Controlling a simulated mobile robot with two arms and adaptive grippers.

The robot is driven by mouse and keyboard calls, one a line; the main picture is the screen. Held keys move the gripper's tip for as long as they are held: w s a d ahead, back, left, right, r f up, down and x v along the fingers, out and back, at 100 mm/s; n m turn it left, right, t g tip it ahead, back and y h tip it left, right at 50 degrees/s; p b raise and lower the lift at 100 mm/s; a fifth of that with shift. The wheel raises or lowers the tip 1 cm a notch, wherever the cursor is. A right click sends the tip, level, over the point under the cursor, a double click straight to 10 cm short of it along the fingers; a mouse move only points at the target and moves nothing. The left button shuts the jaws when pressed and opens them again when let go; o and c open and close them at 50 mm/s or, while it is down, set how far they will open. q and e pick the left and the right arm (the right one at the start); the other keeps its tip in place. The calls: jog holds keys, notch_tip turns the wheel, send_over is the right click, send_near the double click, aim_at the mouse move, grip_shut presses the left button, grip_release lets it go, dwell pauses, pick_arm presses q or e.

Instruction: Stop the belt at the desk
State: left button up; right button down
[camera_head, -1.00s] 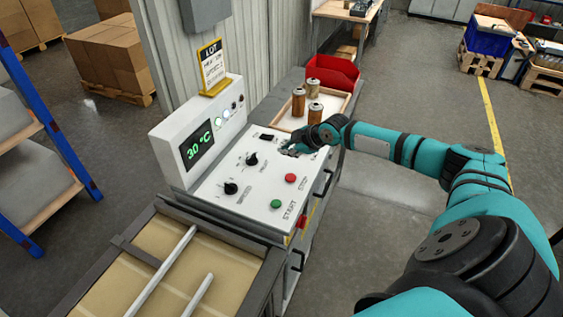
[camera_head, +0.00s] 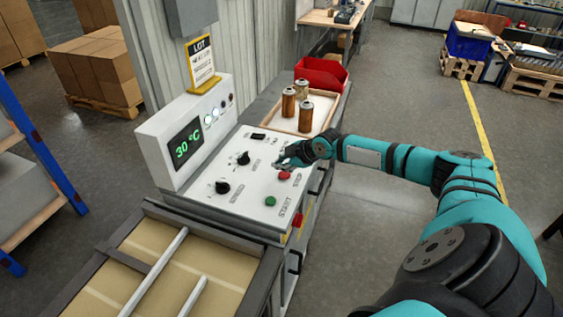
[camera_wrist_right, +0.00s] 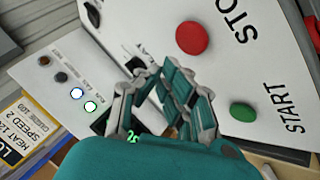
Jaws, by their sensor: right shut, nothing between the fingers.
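The control desk (camera_head: 240,192) has a white sloped panel. On it are a red STOP button (camera_head: 284,176), a green START button (camera_head: 270,201) and two black knobs (camera_head: 223,187). My right gripper (camera_head: 280,163) is shut and empty, over the panel just behind the red button in the head view. In the right wrist view the red button (camera_wrist_right: 192,38) is clear of the shut fingers (camera_wrist_right: 165,85), and the green button (camera_wrist_right: 243,112) lies to its lower right. I cannot tell the fingers' height above the panel. The belt (camera_head: 175,265) lies in front of the desk. My left gripper is out of view.
The upright display (camera_head: 184,143) reads 30 °C, with lit lamps (camera_head: 211,117) beside it and a yellow LOT sign (camera_head: 202,65) on top. A tray (camera_head: 318,117) with three brown cartridges (camera_head: 304,112) and a red bin (camera_head: 320,76) stand behind the panel.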

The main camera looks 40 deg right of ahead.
jog(key=shift+w+f, duration=0.1)
jog(key=shift+f, duration=0.45)
jog(key=shift+d+f, duration=0.2)
jog(key=shift+d, duration=0.1)
jog(key=shift+s+d, duration=0.3)
jog(key=shift+w+a+r, duration=0.1)
jog(key=shift+a, duration=0.3)
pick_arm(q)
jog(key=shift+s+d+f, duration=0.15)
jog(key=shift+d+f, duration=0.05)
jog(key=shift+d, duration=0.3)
pick_arm(e)
jog(key=shift+d, duration=0.2)
jog(key=shift+a, duration=0.1)
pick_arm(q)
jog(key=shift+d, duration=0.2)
